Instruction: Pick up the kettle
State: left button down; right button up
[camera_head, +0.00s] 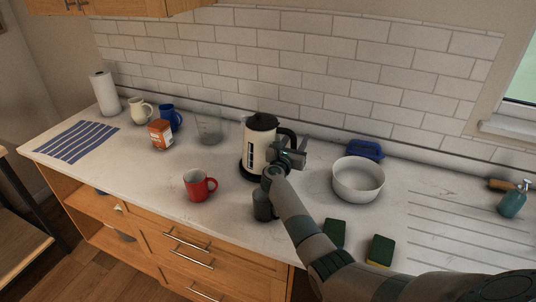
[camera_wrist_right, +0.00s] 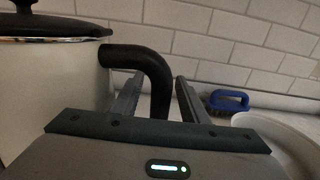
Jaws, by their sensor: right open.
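The kettle (camera_head: 257,146) is white with a black lid, black base and black handle. It stands upright on the counter near the tiled wall. My right gripper (camera_head: 291,152) is at its right side, by the handle. In the right wrist view the kettle's white body (camera_wrist_right: 50,92) fills the left side, and its black handle (camera_wrist_right: 150,62) curves down between the two fingers of my right gripper (camera_wrist_right: 160,88). The fingers are apart, one on each side of the handle, with a gap visible on the right. The lower handle is hidden behind the gripper body. My left gripper is not in view.
A white bowl (camera_head: 358,181) and a blue brush (camera_head: 365,150) are right of the kettle. A red mug (camera_head: 199,186) is in front to the left, a clear glass container (camera_head: 210,127) behind left. Two green sponges (camera_head: 380,249) lie near the front edge, beside my right arm.

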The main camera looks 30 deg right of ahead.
grip_shut()
dwell(1.4)
